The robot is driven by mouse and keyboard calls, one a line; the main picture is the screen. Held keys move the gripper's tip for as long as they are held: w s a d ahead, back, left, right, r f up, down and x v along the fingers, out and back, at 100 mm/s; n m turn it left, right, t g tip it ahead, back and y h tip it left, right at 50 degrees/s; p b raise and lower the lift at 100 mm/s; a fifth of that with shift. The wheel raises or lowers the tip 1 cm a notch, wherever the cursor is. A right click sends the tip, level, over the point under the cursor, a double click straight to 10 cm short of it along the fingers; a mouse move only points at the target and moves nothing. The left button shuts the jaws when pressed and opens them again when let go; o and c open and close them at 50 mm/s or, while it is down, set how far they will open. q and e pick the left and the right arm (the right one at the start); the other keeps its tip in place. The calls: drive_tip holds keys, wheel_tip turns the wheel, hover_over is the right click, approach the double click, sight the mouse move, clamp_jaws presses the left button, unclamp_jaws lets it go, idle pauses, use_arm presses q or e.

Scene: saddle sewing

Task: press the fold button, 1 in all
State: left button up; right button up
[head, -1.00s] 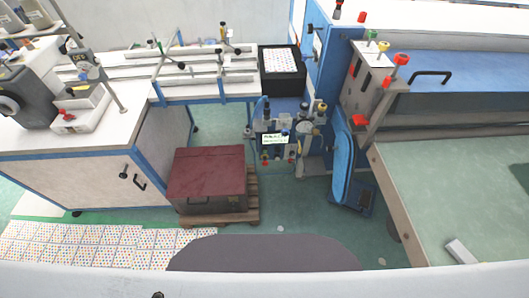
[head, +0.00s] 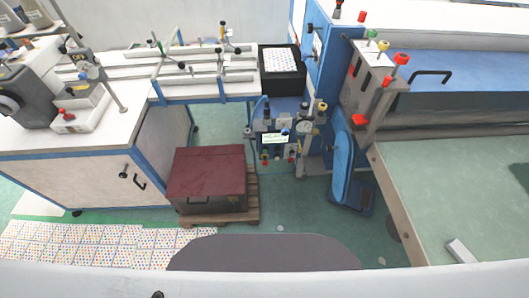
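No button marked as the fold button can be picked out. Several coloured knobs or buttons show on the blue machine (head: 322,60) at the right: a red one (head: 401,59), a yellow one (head: 383,46) and a lower red one (head: 360,120). A control unit with a small lit display (head: 274,139) stands in the middle, with small knobs around it. Which of these is the fold button I cannot tell. Neither of my grippers is in view.
A dark red box (head: 207,174) sits on a wooden pallet (head: 253,205). A white sewing table (head: 80,135) stands left, a pale green table (head: 460,190) right. A black tray (head: 282,85) is at the back. Green floor (head: 295,212) lies open between them. Dotted sheets (head: 90,247) lie front left.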

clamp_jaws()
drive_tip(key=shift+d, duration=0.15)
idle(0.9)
